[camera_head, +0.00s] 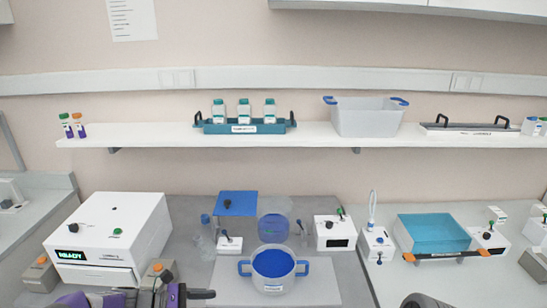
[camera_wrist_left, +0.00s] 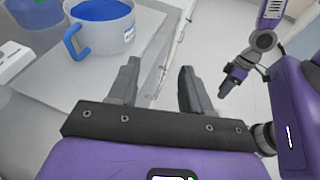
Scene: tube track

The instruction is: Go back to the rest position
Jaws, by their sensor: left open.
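My left gripper (camera_wrist_left: 158,85) is open in the left wrist view, its two dark fingers apart with only bare bench and floor-like pale surface behind them. Nothing is between the fingers. In the head view, purple and dark parts of my left arm show at the bottom left, in front of the white box machine. My right gripper (camera_wrist_left: 231,82) shows small at the right of the left wrist view, on a purple and grey arm. Its jaws are too small to read. In the head view only a grey piece of that arm shows at the bottom edge.
A white pot with blue contents (camera_head: 274,263) stands on a pale board (camera_head: 228,292). A white machine (camera_head: 112,235) with a green display is at left. A teal-topped bath (camera_head: 432,235) is at right. A shelf (camera_head: 330,137) holds a bottle rack (camera_head: 244,127) and a grey bin (camera_head: 367,119).

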